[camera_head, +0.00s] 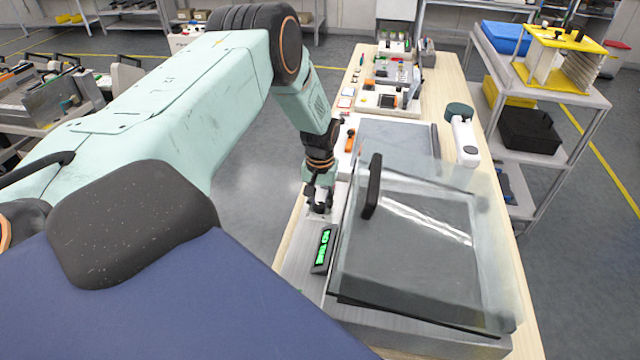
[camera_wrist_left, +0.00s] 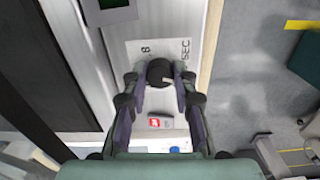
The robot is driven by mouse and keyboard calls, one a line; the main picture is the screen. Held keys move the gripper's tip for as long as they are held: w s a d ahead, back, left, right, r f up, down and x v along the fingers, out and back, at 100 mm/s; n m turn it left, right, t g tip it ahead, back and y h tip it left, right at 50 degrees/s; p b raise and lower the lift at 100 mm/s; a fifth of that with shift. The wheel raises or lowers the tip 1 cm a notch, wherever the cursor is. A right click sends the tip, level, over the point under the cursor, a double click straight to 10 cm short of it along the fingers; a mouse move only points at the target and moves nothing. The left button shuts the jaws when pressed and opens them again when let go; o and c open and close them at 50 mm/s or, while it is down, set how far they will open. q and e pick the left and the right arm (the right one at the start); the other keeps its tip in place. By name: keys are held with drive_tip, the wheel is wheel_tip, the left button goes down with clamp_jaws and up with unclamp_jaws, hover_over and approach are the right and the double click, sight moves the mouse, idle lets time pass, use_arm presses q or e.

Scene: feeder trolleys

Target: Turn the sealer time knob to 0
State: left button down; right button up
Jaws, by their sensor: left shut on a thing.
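The sealer (camera_head: 300,262) is a metal box with a tilted glass lid (camera_head: 420,240) on the wooden bench. A small display with green digits (camera_head: 323,249) sits on its front strip. The time knob (camera_wrist_left: 160,72) is a round black knob with a light pointer mark, beside a white label reading "SEC" and "8". My left gripper (camera_head: 319,197) reaches down to the strip beyond the display. In the left wrist view its fingers (camera_wrist_left: 160,90) stand on both sides of the knob and are shut on it. The knob is hidden in the head view. My right gripper is not in view.
The lid's black handle (camera_head: 373,185) stands close to the right of my left gripper. A red switch (camera_wrist_left: 157,122) lies near the knob. A white device (camera_head: 464,140) and small parts stand farther along the bench. A trolley (camera_head: 545,90) is at the right.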

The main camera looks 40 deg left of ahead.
sight(320, 205)
use_arm(q)
drive_tip(key=shift+w+a+r+n+p, duration=0.1)
drive_tip(key=shift+w+r+n+p, duration=0.1)
drive_tip(key=shift+n, duration=0.6)
drive_tip(key=shift+w+r+n+p, duration=0.1)
drive_tip(key=shift+w+n+p, duration=0.1)
drive_tip(key=shift+n, duration=0.6)
drive_tip(key=c, duration=1.5)
unclamp_jaws()
drive_tip(key=o, duration=0.4)
drive_tip(key=shift+s+f, duration=0.2)
drive_tip(key=shift+s, duration=0.1)
drive_tip(key=shift+o, duration=0.2)
wheel_tip(320, 205, up, 12)
drive_tip(key=shift+s, duration=0.1)
